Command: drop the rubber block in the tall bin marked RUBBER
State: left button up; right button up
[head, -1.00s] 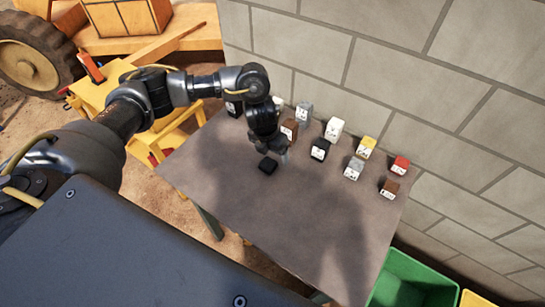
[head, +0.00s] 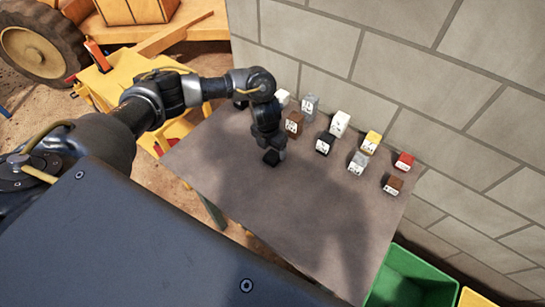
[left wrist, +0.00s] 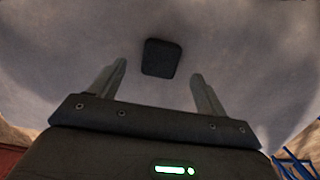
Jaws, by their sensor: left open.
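A small black block (head: 271,157), which looks like the rubber block, lies on the grey-brown table (head: 230,185). My left gripper (head: 273,149) is just above it in the head view and hides part of it. In the left wrist view the black block (left wrist: 161,57) lies between and slightly beyond the two open fingers, with gaps on both sides. The fingers hold nothing. My right gripper is not in view. I see no RUBBER marking; a green bin (head: 420,270) stands beyond the table's right end, with no readable label.
Several small marked blocks stand along the wall side, among them a brown one (head: 294,123), a black one (head: 325,143), a yellow one (head: 371,142) and a red one (head: 404,160). A yellow bin (head: 475,299) shows at the lower right. The table's near middle is clear.

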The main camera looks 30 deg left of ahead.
aim_at(273, 155)
pick_arm(q)
jog(key=f, duration=0.2)
jog(key=f+p, duration=0.1)
jog(key=f, duration=0.1)
jog(key=shift+w+d+f, duration=0.1)
jog(key=shift+w+f, duration=0.1)
jog(key=c, duration=1.2)
jog(key=shift+r, duration=0.1)
jog(key=shift+r, duration=0.6)
jog(key=s+d+r, duration=0.2)
jog(key=s+r, duration=0.1)
jog(key=s, duration=0.1)
jog(key=s+d+r, duration=0.3)
jog(key=s+r, duration=0.1)
jog(key=s+d+r, duration=0.2)
jog(key=s+r, duration=0.2)
jog(key=shift+d+r+b, duration=0.2)
jog(key=shift+r+b, duration=0.05)
jog(key=shift+b, duration=0.15)
